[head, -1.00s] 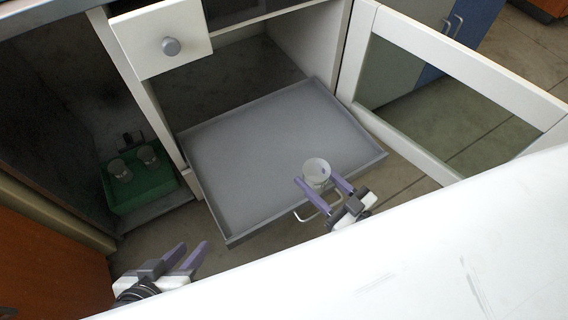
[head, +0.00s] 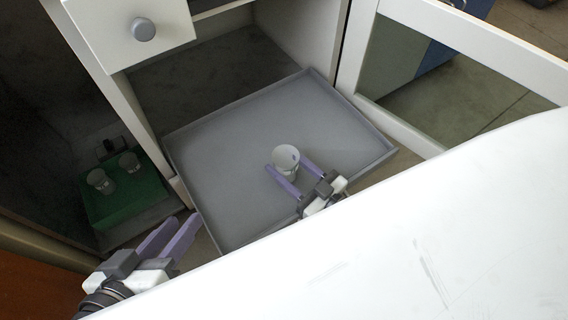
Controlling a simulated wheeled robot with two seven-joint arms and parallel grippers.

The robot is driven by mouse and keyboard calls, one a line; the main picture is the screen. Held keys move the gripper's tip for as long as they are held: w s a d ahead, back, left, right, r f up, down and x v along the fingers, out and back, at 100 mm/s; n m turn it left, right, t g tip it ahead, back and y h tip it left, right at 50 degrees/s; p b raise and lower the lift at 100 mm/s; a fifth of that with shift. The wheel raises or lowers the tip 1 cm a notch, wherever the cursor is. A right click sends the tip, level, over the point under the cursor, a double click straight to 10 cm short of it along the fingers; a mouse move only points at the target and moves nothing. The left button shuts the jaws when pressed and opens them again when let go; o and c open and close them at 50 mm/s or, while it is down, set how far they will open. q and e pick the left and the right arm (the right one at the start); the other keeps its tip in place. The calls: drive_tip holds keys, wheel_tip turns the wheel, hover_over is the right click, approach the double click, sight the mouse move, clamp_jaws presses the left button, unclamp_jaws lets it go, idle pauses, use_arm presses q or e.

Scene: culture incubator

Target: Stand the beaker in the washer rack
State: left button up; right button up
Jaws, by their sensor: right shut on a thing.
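A clear beaker (head: 286,160) is upright between the purple fingers of my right gripper (head: 293,175), which is shut on it over the pulled-out grey tray (head: 225,150). I cannot tell whether the beaker touches the tray. My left gripper (head: 174,232) is empty, its purple fingers apart, left of the tray's front corner. A green rack (head: 130,205) stands in the dark compartment at the left and bears two clear beakers (head: 100,181) (head: 130,163). I cannot tell whether this is the washer rack.
A white drawer front (head: 130,30) with a round knob is above the tray at upper left. An open glass-paned door (head: 480,40) stands at the right. A white surface (head: 400,240) fills the lower right. The rest of the tray is bare.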

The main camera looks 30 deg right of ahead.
drive_tip(key=shift+f, duration=0.5)
use_arm(q)
drive_tip(key=shift+r, duration=0.1)
use_arm(e)
drive_tip(key=shift+f, duration=0.15)
